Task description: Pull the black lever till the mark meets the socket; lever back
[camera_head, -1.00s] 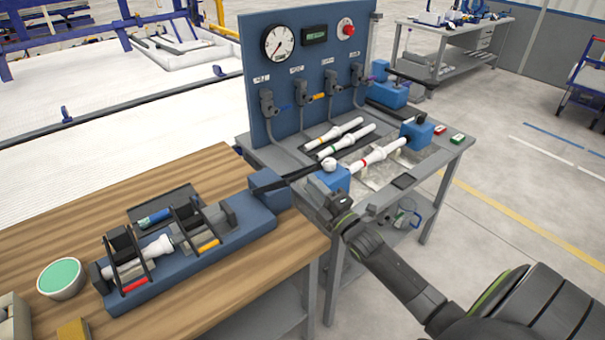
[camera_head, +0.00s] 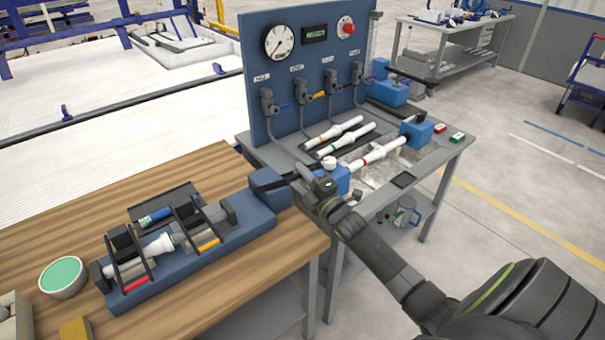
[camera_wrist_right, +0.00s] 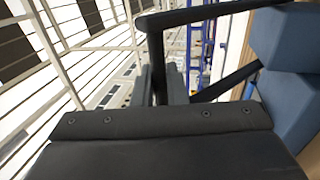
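The black lever (camera_head: 283,181) comes out of the blue block at the right end of the blue pipe fixture (camera_head: 252,232) on the wooden table. My right gripper (camera_head: 306,176) is at the lever's outer end. In the right wrist view the lever's upright handle (camera_wrist_right: 157,60) stands between my two grey fingers (camera_wrist_right: 163,85), which appear closed against it. In the fixture, a white pipe (camera_head: 157,247) lies in the left clamp, beside the red tab. Its end is close to the grey socket piece (camera_head: 208,236) in the right clamp. The mark is too small to read clearly. My left gripper is out of view.
A green-filled bowl (camera_head: 62,277) stands left of the fixture, and a dark tray (camera_head: 163,206) lies behind it. The grey bench on the right holds a blue gauge panel (camera_head: 312,75), blue holders and several white pipes (camera_head: 345,138).

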